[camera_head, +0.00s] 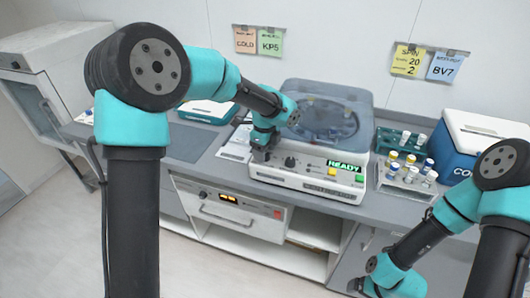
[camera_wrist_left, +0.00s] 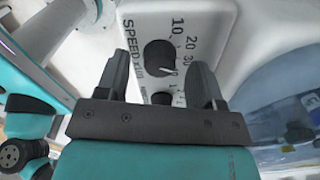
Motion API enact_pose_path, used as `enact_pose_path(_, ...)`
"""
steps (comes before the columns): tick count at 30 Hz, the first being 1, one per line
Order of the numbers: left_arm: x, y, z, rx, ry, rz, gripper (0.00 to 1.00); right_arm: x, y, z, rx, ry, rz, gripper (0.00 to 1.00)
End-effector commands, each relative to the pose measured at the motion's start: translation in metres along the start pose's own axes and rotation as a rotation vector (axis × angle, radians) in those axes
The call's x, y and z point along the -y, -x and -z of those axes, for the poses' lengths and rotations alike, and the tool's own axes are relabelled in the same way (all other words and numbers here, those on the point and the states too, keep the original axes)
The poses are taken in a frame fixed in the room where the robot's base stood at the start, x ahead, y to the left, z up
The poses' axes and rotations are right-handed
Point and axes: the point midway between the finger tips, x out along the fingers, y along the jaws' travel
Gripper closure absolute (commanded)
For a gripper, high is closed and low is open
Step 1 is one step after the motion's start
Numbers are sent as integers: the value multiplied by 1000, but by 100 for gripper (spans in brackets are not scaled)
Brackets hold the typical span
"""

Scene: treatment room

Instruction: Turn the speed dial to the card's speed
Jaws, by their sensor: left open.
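The speed dial (camera_wrist_left: 160,57) is a black round knob on the white panel of the centrifuge (camera_head: 310,184). The wrist view shows "SPEED" beside it and the numbers 10, 20 and 30 around it. A small white mark shows at the knob's lower right edge. My left gripper (camera_head: 262,154) is open, one finger on each side of the dial in the wrist view (camera_wrist_left: 160,75); contact is not visible. In the head view it hides the dial. The yellow card (camera_head: 409,60) on the wall reads "SPIN", with 20 and 2 below. My right gripper (camera_head: 357,287) is low, its jaws unclear.
A second black knob (camera_head: 290,162) sits close to the dial. A green "READY" display (camera_head: 344,165) is to its right. The centrifuge's clear lid (camera_head: 325,110) is behind. A tube rack (camera_head: 407,178) and a blue cooler (camera_head: 470,145) stand to the right.

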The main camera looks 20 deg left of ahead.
Motion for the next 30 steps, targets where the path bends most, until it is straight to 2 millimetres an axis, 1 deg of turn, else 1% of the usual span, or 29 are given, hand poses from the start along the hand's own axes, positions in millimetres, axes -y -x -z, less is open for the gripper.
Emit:
enact_pose_path(1,0,-5,0,0,0,-1,38,0,0,0,0,0,0,9)
enact_pose_path(3,0,-8,0,-1,-1,-1,38,0,0,0,0,0,0,9)
enact_pose_path(12,0,-10,0,-1,-1,0,38,0,0,0,0,0,0,9)
enact_pose_path(14,0,-10,0,-1,-1,0,43,0,0,0,0,0,0,9)
enact_pose_path(27,0,-10,0,0,-1,0,85,0,0,0,0,0,0,9)
enact_pose_path(28,0,-10,0,0,-1,0,87,0,0,0,0,0,0,9)
enact_pose_path(30,0,-10,0,0,0,0,87,0,0,0,0,0,0,9)
